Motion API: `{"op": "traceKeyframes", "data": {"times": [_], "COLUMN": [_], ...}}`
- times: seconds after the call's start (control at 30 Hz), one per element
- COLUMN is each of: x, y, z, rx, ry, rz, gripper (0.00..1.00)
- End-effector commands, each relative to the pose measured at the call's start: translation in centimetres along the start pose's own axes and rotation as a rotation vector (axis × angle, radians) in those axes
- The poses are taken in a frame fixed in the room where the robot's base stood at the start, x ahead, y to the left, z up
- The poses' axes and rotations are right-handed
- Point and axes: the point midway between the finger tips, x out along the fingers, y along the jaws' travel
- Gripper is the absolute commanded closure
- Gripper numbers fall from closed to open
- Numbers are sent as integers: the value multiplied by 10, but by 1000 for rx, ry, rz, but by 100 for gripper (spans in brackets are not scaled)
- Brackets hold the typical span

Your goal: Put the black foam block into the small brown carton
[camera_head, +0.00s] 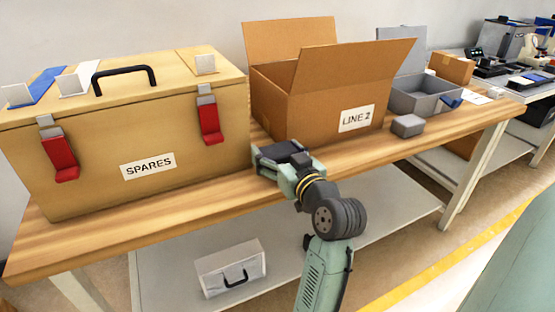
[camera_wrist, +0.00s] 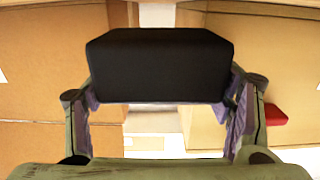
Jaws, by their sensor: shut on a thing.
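My gripper (camera_head: 284,158) is shut on the black foam block (camera_wrist: 160,65), which sits crosswise between its two fingers in the wrist view. In the head view the block is a small dark shape at the gripper's end, partly hidden. The gripper is at the bench's front edge, in front of the open brown carton (camera_head: 275,98) marked LINE 2. The block is outside this carton. The carton's flaps stand up, and its inside floor is hidden in the head view.
A tan SPARES chest (camera_head: 90,130) with red latches stands left of the carton. A grey block (camera_head: 408,125) and an open grey bin (camera_head: 425,92) are to its right. A smaller brown box (camera_head: 451,67) stands farther back. A white case (camera_head: 230,268) lies on the lower shelf.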

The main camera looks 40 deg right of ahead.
Motion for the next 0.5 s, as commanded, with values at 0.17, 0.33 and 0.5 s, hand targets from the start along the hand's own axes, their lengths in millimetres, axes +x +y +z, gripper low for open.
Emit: {"op": "traceKeyframes", "data": {"times": [0.17,0.33,0.5], "x": [1,1,1], "y": [0,0,0], "z": [20,21,24], "rx": [1,-1,0], "ry": [-1,0,-1], "rz": [0,0,0], "gripper": [45,45,45]}}
